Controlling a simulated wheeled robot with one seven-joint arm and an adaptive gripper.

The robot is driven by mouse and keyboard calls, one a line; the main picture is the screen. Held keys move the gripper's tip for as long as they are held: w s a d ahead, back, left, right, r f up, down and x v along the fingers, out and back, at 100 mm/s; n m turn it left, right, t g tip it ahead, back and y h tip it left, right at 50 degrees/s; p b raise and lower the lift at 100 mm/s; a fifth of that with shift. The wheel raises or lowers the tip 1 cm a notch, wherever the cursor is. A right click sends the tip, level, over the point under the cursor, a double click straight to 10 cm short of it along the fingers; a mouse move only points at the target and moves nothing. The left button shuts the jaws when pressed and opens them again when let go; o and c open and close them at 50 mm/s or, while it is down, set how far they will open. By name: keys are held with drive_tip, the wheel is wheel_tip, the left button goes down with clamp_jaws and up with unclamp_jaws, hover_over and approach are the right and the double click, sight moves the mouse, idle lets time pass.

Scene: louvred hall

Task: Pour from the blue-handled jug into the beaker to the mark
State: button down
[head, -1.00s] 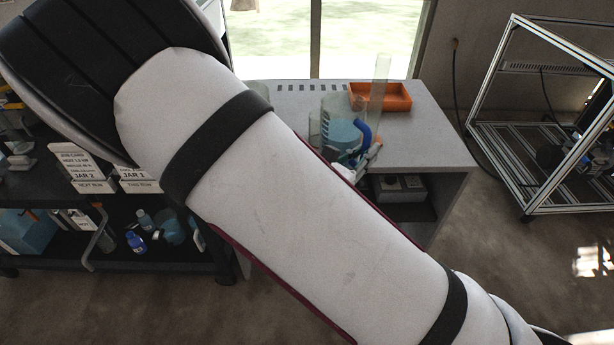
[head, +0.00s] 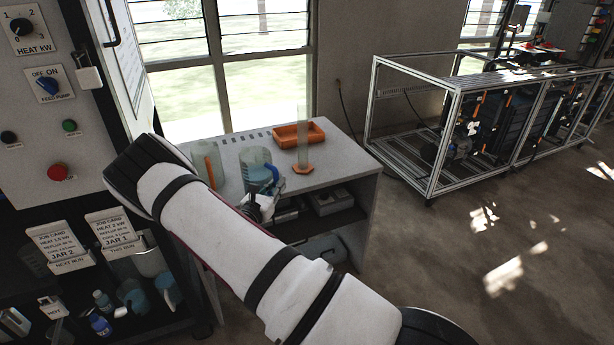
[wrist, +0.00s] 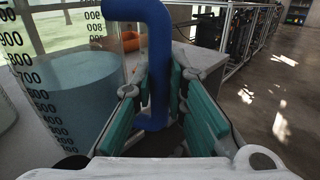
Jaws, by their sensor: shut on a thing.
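The jug (head: 253,160) is clear, with black graduations, a blue handle (wrist: 158,60) and pale blue liquid. It looks upright at the bench's front; I cannot tell whether its base touches the bench. In the wrist view the jug (wrist: 70,105) fills the left, its liquid near the 700 to 800 figures. My gripper (wrist: 165,112) has its teal pads on either side of the handle, shut on it; it also shows in the head view (head: 264,204). A clear vessel with an orange upright strip, apparently the beaker (head: 207,163), stands left of the jug. Its mark and contents are unclear.
A tall clear cylinder (head: 304,140) on an orange foot and an orange tray (head: 290,136) stand right of the jug on the grey bench (head: 335,158). A dark rack with job cards (head: 110,230) is at left. A metal frame (head: 400,130) stands at right.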

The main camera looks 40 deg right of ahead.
drive_tip(key=s+d+f+p, duration=0.2)
drive_tip(key=d, duration=0.8)
drive_tip(key=w+r+n+g+b, duration=0.1)
drive_tip(key=w+r+n+b, duration=0.1)
drive_tip(key=r, duration=0.3)
drive_tip(key=w+r+n+g+y+b, duration=0.1)
drive_tip(key=w+r+n+g+b, duration=0.1)
drive_tip(key=r+n, duration=0.3)
drive_tip(key=shift+w+a+r+n, duration=0.2)
drive_tip(key=shift+w+n, duration=0.1)
drive_tip(key=shift+w, duration=0.5)
drive_tip(key=shift+w+r+n+g+b, duration=0.3)
drive_tip(key=shift+w+r+b, duration=0.1)
drive_tip(key=shift+r+b, duration=0.1)
drive_tip(key=shift+w+a+r+n, duration=0.1)
drive_tip(key=shift+w+r+n, duration=0.3)
drive_tip(key=shift+r, duration=0.2)
